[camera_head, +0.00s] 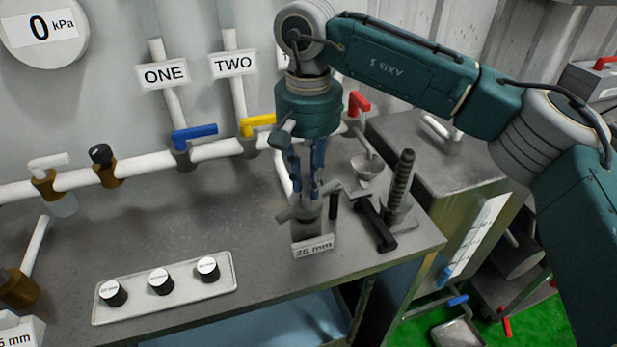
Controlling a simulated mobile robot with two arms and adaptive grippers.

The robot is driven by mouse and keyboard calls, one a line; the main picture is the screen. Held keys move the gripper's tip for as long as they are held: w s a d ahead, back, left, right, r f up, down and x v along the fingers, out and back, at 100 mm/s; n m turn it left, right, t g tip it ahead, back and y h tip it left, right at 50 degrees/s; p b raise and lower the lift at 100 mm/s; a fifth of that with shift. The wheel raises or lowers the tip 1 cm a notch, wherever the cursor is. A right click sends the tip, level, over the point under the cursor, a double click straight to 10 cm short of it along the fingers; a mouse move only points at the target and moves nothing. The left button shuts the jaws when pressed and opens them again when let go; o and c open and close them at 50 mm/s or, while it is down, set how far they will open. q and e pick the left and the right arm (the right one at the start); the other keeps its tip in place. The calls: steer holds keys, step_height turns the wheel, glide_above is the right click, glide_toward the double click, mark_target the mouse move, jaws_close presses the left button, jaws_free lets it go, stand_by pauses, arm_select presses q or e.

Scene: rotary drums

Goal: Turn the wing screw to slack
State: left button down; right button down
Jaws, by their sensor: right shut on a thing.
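The wing screw (287,214) is grey, with one wing sticking out to the left below my gripper. It stands above a small block with a label reading about 25 mm (313,247), near the front edge of the bench. My right gripper (307,199) points straight down from above, its blue fingers closed around the upper part of the screw. The fingers hide the middle of the screw, and its thread cannot be seen. My left gripper is not in view.
Blue (194,132), yellow (258,122) and red (358,102) valve levers sit on the pipe behind. A tray with black knobs (220,287) lies front left. Bare bench lies between.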

mark_target(308, 184)
steer(key=shift+w+r, duration=0.1)
steer(key=shift+r, duration=0.05)
steer(key=c, duration=1.5)
jaws_free()
steer(key=shift+c, duration=0.2)
step_height(308, 184, up, 12)
